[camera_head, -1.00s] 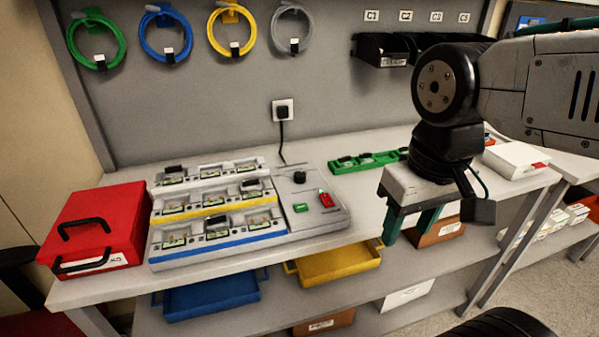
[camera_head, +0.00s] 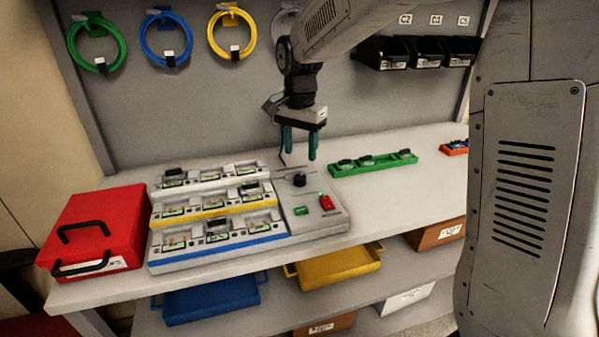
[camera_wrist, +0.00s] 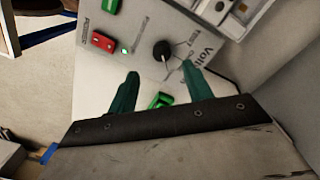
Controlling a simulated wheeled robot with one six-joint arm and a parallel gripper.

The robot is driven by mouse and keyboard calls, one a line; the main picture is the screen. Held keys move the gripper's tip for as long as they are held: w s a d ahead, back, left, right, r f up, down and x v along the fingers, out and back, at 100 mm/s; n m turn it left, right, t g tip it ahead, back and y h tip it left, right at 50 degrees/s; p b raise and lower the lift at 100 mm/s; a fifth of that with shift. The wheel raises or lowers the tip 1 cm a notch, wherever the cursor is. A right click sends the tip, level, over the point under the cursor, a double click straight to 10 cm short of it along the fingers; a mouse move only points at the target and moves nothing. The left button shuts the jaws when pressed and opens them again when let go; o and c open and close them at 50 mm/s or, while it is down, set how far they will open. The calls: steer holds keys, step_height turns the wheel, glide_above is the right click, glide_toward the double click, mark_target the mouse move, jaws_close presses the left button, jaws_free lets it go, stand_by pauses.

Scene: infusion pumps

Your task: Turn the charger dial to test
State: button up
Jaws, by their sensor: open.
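The charger (camera_head: 317,222) is a grey unit on the bench, with a black dial (camera_head: 299,179), a green button (camera_head: 301,210) and a red switch (camera_head: 326,202). In the wrist view the dial (camera_wrist: 162,49) has a white pointer line, and printed labels lie around it, too small to read surely. My gripper (camera_head: 299,158) is open and empty, pointing down above the back of the charger panel. In the wrist view its two green fingers (camera_wrist: 163,79) are apart, with the dial beyond their tips, not between them.
Left of the panel are white, yellow and blue battery rows (camera_head: 217,206). A red case (camera_head: 95,230) stands at the bench's left end. A green strip (camera_head: 373,162) with modules lies to the right, with bare bench around it. The back panel rises close behind my gripper.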

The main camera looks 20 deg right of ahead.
mark_target(300, 177)
steer(key=shift+w+r+m, duration=0.15)
steer(key=shift+r+m, duration=0.05)
steer(key=shift+m, duration=0.3)
steer(key=shift+f, duration=0.15)
steer(key=shift+f+m, duration=0.3)
steer(key=shift+f, duration=0.05)
step_height(300, 177, down, 7)
steer(key=shift+r, duration=0.1)
steer(key=c, duration=1)
